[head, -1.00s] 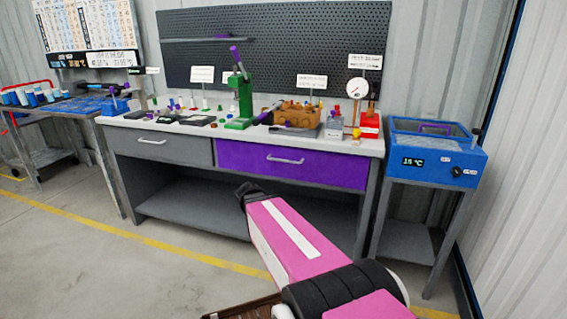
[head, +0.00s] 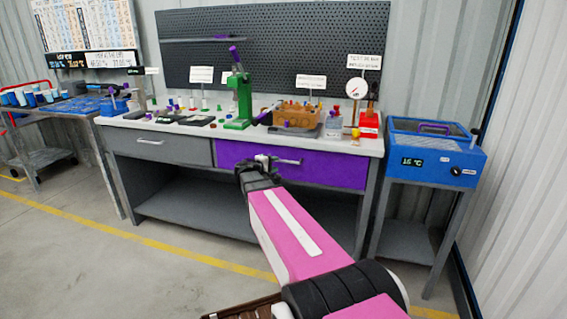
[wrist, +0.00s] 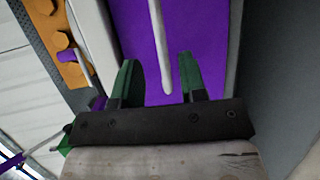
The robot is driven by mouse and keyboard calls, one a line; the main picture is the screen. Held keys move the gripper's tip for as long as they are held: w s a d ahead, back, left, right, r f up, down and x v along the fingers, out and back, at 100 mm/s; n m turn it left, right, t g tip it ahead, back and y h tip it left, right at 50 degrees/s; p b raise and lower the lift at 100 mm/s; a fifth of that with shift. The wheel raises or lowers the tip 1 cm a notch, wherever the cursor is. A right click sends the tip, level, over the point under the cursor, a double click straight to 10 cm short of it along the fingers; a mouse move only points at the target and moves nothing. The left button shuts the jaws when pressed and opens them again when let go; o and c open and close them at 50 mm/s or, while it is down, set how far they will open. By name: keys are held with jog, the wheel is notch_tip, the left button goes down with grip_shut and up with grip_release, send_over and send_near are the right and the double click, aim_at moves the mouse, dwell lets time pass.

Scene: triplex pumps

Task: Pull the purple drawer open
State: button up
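The purple drawer (head: 335,170) is in the right half of the workbench front and looks closed, flush with the bench. Its pale bar handle (head: 288,161) runs across the front; my gripper (head: 264,159) is at the handle's left end. In the wrist view the purple drawer front (wrist: 186,25) fills the middle, and the handle (wrist: 158,40) runs down between the two green-and-black fingers of my gripper (wrist: 159,65). The fingers are open, with a gap on both sides of the bar. Part of the drawer's lower left is behind my gripper in the head view.
A grey drawer (head: 160,148) with its own handle is to the left. The white bench top (head: 195,129) holds a green press (head: 240,100), a brown block (head: 297,116) and small parts. A blue bath (head: 434,152) stands to the right. Floor before the bench is open.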

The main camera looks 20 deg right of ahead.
aim_at(283, 161)
jog(key=x, duration=0.7)
grip_shut()
